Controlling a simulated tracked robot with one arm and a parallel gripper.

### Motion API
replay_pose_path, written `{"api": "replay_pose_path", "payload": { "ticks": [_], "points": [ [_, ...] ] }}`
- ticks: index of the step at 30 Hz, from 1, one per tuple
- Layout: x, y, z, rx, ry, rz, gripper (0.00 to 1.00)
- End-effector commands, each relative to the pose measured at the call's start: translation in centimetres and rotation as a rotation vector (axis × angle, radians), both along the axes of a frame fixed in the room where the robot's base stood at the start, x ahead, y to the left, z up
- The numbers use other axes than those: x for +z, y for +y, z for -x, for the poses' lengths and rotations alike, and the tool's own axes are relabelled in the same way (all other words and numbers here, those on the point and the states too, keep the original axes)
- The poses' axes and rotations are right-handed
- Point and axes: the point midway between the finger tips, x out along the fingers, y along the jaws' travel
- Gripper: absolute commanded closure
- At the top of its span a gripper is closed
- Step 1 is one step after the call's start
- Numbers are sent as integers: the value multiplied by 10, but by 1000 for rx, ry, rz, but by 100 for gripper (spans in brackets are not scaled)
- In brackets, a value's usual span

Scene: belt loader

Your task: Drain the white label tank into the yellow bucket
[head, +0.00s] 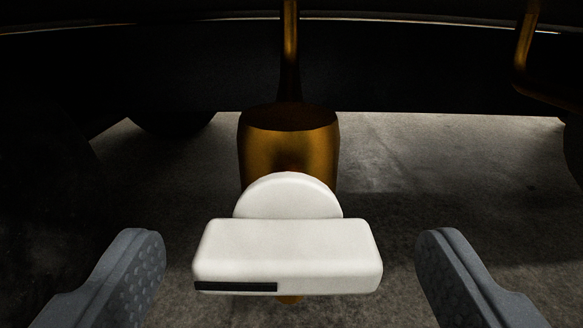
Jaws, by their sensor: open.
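A white handle (288,255) with a rounded back and a wide bar in front sits in the middle of the head view. A short black stripe marks the lower left of its bar. Behind it, a brass-coloured valve body (288,145) hangs from a thin pipe (290,45). My gripper (290,240) is open, with one grey finger on each side of the handle. A gap shows between each finger and the handle. I see no yellow bucket and no white label in this view.
The dark underside of the vehicle (400,75) spans the top. Another brass-coloured pipe (525,45) bends at the upper right. A dark round shape, perhaps a wheel (170,122), shows at the left. Grey concrete floor (430,150) lies below, with bare patches at both sides.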

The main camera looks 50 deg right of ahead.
Motion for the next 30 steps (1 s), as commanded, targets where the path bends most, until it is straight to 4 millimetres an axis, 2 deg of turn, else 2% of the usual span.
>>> {"api": "replay_pose_path", "payload": {
  "ticks": [6, 18, 19, 21, 24, 25, 26, 30],
  "points": [
    [0, -16, -13, -1, -2, -3, 24],
    [0, -21, -16, 0, 0, -2, 24],
    [0, -21, -16, 0, 0, -1, 26],
    [0, -21, -16, 0, 0, -1, 46],
    [0, -21, -16, 0, 0, -1, 68],
    [0, -21, -16, -1, 0, -1, 68],
    [0, -8, -17, 3, 0, -2, 68],
    [0, -18, -16, 1, 5, 2, 68]
  ]
}}
